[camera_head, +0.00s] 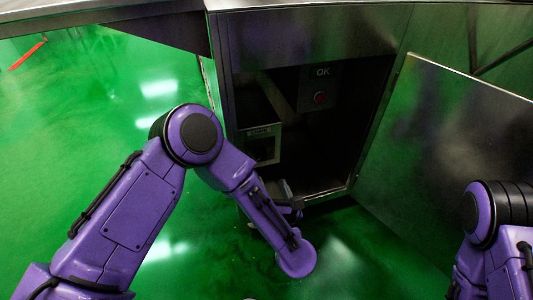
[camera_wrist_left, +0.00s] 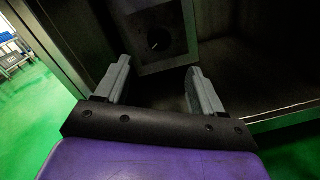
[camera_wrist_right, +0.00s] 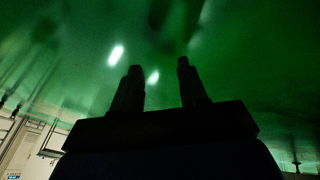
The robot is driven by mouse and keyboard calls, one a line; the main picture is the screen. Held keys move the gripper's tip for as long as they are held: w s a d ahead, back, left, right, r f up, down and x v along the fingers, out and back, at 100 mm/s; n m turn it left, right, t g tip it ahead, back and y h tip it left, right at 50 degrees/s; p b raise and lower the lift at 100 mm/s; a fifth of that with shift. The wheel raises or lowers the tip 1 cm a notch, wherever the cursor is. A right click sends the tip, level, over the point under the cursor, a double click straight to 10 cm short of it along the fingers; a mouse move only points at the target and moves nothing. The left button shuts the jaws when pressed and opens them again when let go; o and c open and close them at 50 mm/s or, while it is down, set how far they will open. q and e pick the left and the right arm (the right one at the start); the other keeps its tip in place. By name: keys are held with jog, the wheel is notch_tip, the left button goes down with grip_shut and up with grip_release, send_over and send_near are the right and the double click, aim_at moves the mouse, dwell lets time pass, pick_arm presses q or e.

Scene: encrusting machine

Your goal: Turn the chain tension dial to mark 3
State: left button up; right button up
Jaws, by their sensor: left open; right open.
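The chain tension dial (camera_wrist_left: 158,40) is a dark round knob with a light pointer line, on a grey plate inside the machine's cabinet. The marks around it are too dark to read. In the left wrist view my left gripper (camera_wrist_left: 158,75) is open, its two grey fingers pointing toward the dial, with nothing between them. The dial is beyond the fingertips, apart from them. In the head view the left gripper (camera_head: 289,192) is at the cabinet opening, partly hidden by my arm. My right gripper (camera_wrist_right: 160,66) is open and empty over the green floor.
The open metal cabinet (camera_head: 300,32) has a side frame and a bottom sill around the opening. Inside is an OK panel with a red button (camera_head: 319,98). An open metal door (camera_head: 450,150) stands at the right.

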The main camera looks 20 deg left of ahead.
aim_at(262, 157)
pick_arm(q)
jog(key=b+x, duration=0.5)
jog(key=x, duration=0.4)
jog(key=shift+w+a+f, duration=0.15)
jog(key=shift+a, duration=0.05)
pick_arm(e)
jog(key=w+a+m+t, duration=0.1)
jog(key=w+a+m, duration=0.1)
jog(key=w+m, duration=0.1)
jog(key=w+a+f+m+t, duration=0.1)
jog(key=shift+w+a+f+m+t+h, duration=0.1)
jog(key=shift+w+a+m+t+h, duration=0.05)
jog(key=shift+w+m+t+h, duration=0.2)
pick_arm(q)
jog(key=shift+w+a, duration=0.15)
jog(key=shift+w, duration=0.1)
pick_arm(e)
jog(key=shift+w+a, duration=0.1)
jog(key=shift+w, duration=0.1)
pick_arm(q)
jog(key=shift+r, duration=0.2)
jog(key=c, duration=1.1)
